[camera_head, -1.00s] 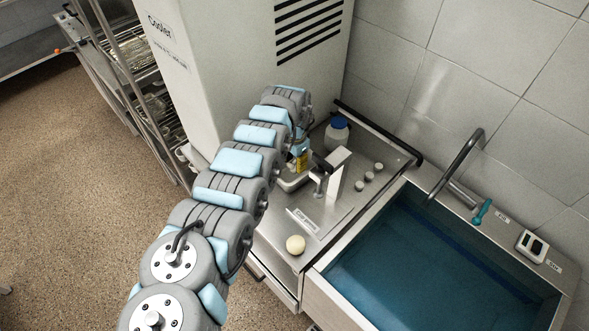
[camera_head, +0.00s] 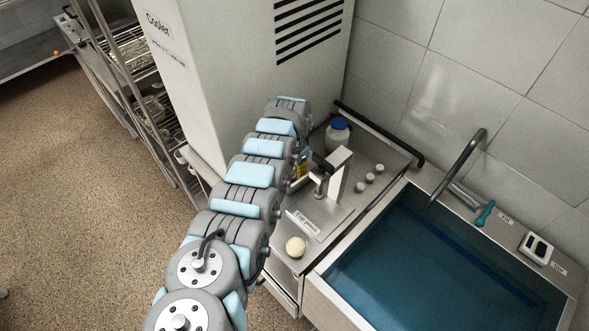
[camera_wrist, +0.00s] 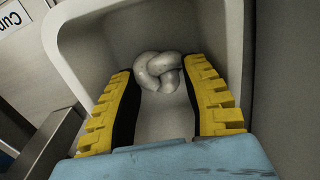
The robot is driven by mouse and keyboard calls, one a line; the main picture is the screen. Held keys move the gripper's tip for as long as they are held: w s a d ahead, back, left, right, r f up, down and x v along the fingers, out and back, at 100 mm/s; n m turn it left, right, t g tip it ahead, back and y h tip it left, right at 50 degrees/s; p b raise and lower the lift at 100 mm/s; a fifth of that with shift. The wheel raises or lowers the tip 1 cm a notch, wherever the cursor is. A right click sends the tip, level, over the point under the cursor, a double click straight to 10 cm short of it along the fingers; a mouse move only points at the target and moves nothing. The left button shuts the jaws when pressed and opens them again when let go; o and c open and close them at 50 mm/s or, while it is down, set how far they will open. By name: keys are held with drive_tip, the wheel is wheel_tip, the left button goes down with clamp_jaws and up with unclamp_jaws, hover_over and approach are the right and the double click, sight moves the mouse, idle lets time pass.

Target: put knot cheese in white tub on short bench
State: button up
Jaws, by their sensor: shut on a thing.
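The knot cheese (camera_wrist: 158,72), a smooth pale knotted lump, is between the tips of my gripper's (camera_wrist: 160,85) yellow ridged fingers in the wrist view. The fingers are shut on it. Cheese and fingertips are within the walls of a whitish open container (camera_wrist: 233,40) with rounded corners; I cannot tell whether the cheese touches its floor. In the head view a bit of yellow finger (camera_head: 302,168) shows beside the press, and my arm hides the cheese and container. I cannot make out a separate white tub on a short bench.
A metal press (camera_head: 335,175) stands on the steel counter, with a blue-capped bottle (camera_head: 338,135) behind it and a pale ball (camera_head: 296,247) in front. A water-filled sink (camera_head: 430,260) is on the right. The cooler (camera_head: 240,70) and a rack (camera_head: 150,100) stand left.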

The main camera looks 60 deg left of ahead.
sight(294, 170)
drive_tip(key=o, duration=0.6)
drive_tip(key=shift+f, duration=0.15)
drive_tip(key=shift+c, duration=0.2)
wheel_tip(294, 170, up, 12)
drive_tip(key=p, duration=0.2)
drive_tip(key=shift+r, duration=0.2)
idle(0.4)
